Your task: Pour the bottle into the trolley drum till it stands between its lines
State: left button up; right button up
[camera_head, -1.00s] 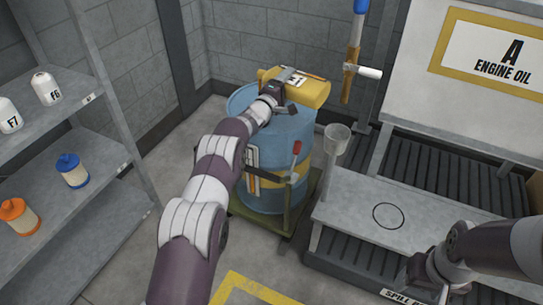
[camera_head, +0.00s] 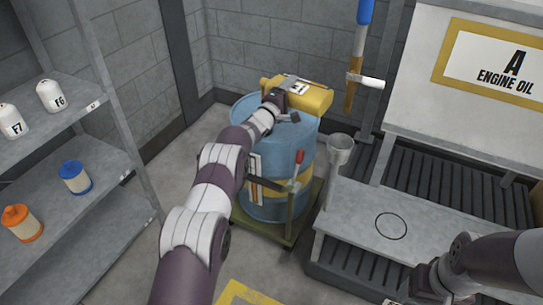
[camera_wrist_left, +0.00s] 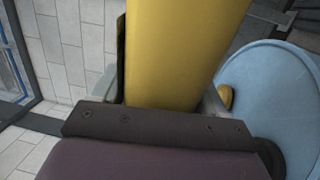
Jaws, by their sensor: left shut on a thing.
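A yellow bottle (camera_head: 310,97) lies tilted on its side over the top of the blue trolley drum (camera_head: 248,106). My left gripper (camera_head: 284,98) is shut on the bottle; the bottle also fills the middle of the left wrist view (camera_wrist_left: 180,50). The drum stands on a green trolley (camera_head: 285,236) and has a yellow band and a striped level gauge (camera_head: 255,173) on its side. The liquid level is too small to read. My right gripper (camera_head: 425,285) is at the lower right, partly cut off, its fingers not clear.
A grey shelf (camera_head: 125,172) at the left holds white bottles, a blue container (camera_head: 74,177) and an orange container (camera_head: 21,222). A bench (camera_head: 415,234) with a ring mark stands right of the drum, below the engine oil sign (camera_head: 510,65).

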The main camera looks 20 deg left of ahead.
pick_arm(q)
jog(key=shift+w+d, duration=0.1)
jog(key=shift+w, duration=0.15)
pick_arm(e)
jog(key=shift+f, duration=0.35)
pick_arm(q)
jog(key=shift+r, duration=0.15)
pick_arm(e)
jog(key=shift+r, duration=0.1)
pick_arm(q)
jog(key=shift+s+p, duration=0.2)
jog(key=shift+p, duration=0.25)
jog(key=shift+s+a+r+p, duration=0.15)
jog(key=shift+s+a+p, duration=0.1)
jog(key=shift+p, duration=0.2)
jog(key=shift+s+a, duration=0.1)
jog(key=shift+s, duration=0.3)
jog(key=shift+f, duration=0.25)
pick_arm(e)
jog(key=shift+r, duration=0.85)
